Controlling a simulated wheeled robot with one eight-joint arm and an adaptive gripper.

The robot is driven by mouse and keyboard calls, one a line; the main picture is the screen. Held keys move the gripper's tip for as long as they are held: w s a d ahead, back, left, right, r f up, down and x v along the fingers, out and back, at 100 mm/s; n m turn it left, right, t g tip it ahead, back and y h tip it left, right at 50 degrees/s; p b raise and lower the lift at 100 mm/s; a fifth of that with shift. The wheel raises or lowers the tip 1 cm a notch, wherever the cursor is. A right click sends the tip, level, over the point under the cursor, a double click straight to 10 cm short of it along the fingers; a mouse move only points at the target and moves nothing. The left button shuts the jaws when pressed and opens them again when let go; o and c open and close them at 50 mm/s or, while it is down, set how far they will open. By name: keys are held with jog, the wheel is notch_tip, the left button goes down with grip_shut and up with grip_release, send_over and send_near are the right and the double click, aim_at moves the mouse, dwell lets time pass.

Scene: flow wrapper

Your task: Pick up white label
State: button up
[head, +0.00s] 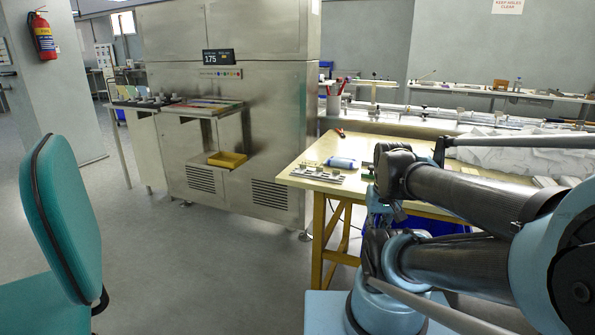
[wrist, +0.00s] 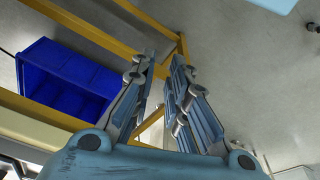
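My gripper (wrist: 164,60) shows in the wrist view with its two jointed fingers apart and nothing held between them. It points past a yellow table frame towards the grey floor. In the head view my arm fills the right side, and I cannot make out the gripper clearly there. I cannot pick out a single white label for certain. A heap of white sheet-like pieces (head: 535,155) lies behind my arm at the right, too small to tell whether they are labels.
The yellow-framed table (head: 318,172) carries a blue-and-white roll (head: 342,162) and flat metal parts (head: 318,174). A blue bin (wrist: 68,80) is below. A steel machine (head: 255,120) stands behind; a teal chair (head: 62,225) is at left. Floor between chair and table is clear.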

notch_tip(320, 180, up, 25)
jog(key=n+g, duration=0.2)
jog(key=n, duration=1.2)
send_over(301, 168)
jog(key=d, duration=0.2)
notch_tip(301, 168, down, 11)
jog(key=shift+w+a+f, duration=0.1)
jog(key=shift+a, duration=0.05)
jog(key=shift+s+f, duration=0.2)
jog(key=shift+f, duration=2.6)
